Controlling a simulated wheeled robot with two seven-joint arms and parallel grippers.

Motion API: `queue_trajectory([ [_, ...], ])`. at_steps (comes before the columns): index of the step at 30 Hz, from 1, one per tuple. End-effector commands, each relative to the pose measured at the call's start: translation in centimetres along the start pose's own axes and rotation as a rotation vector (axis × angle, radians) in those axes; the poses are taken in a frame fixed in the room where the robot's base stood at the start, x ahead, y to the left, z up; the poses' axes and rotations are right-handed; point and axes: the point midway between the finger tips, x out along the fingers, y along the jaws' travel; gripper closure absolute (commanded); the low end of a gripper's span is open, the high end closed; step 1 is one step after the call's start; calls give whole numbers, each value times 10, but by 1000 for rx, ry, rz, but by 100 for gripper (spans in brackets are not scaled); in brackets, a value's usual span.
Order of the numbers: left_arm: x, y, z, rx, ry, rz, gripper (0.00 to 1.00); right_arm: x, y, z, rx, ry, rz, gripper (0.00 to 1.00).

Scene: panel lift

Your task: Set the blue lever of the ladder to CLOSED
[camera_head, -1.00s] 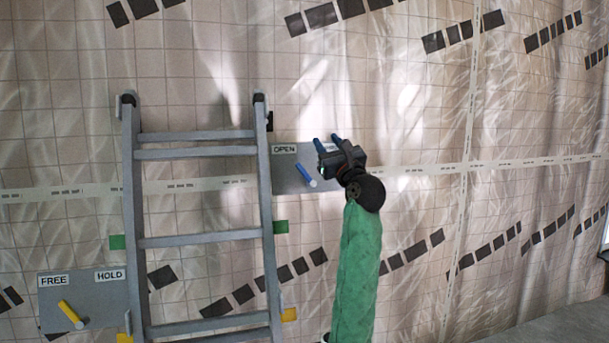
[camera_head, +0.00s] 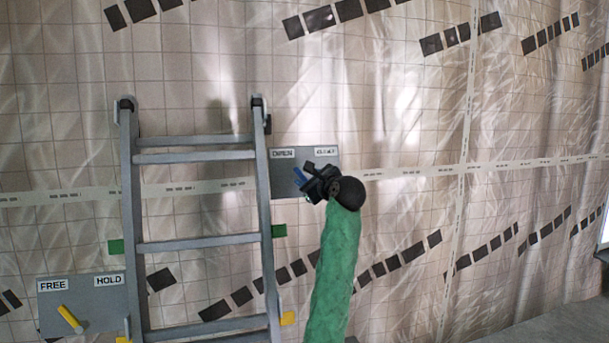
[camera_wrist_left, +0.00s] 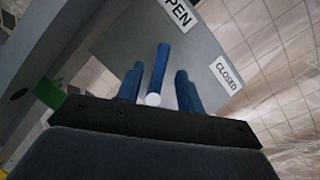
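The blue lever (camera_head: 298,175) sits on a grey plate (camera_head: 281,183) at the right side of the ladder (camera_head: 264,190). It leans toward the OPEN label (camera_head: 283,153), away from the CLOSED label (camera_head: 326,151). My left gripper (camera_head: 307,180) is at the plate and partly hides the lever. In the left wrist view, the lever (camera_wrist_left: 160,67) with its white end stands between the two blue fingers of my left gripper (camera_wrist_left: 158,88). The fingers are open, with a gap visible on both sides of the lever. My right gripper does not show.
A second grey plate (camera_head: 85,315) with a yellow lever (camera_head: 69,318) and FREE and HOLD labels is at the lower left. Green and yellow tabs sit beside the ladder rails. The tiled, plastic-covered wall right of my arm is clear.

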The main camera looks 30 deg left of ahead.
Motion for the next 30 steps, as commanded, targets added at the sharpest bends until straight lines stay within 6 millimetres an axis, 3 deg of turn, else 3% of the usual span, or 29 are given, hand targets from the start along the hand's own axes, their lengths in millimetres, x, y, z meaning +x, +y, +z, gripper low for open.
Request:
queue_trajectory([
  [6, 17, 0, 0, 2, -1, 0, 63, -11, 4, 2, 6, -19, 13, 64],
  [16, 20, 0, 0, 1, 0, 0, 63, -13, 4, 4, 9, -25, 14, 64],
  [22, 20, 0, 0, 1, 0, 0, 100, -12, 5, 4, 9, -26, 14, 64],
  [30, 21, -1, -1, 5, 0, -1, 100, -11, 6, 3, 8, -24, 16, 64],
])
